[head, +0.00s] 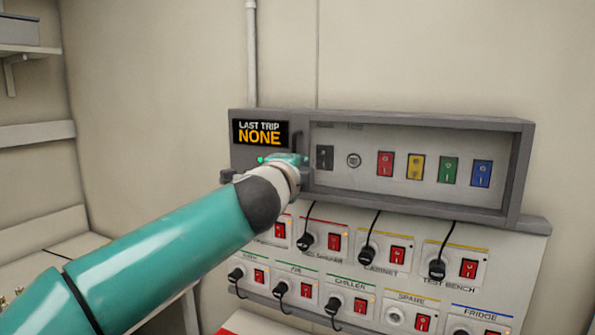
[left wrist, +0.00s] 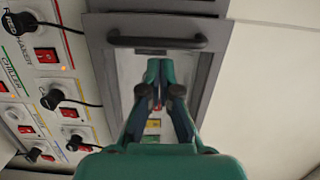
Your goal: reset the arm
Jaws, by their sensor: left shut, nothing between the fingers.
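My left arm comes in from the left in the head view. Its gripper (head: 286,160) is in front of the left part of the grey breaker box (head: 525,165), just below the display (head: 259,133) reading "LAST TRIP NONE". In the left wrist view the two teal fingers (left wrist: 160,68) are shut together with nothing between them. They point toward the framed window of the box, near the black bar handle (left wrist: 157,40); contact with it cannot be told. The fingers hide part of the coloured switches. My right gripper is not in view.
Below, a white socket panel (head: 520,262) carries several red rocker switches, black plugs and hanging cords.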

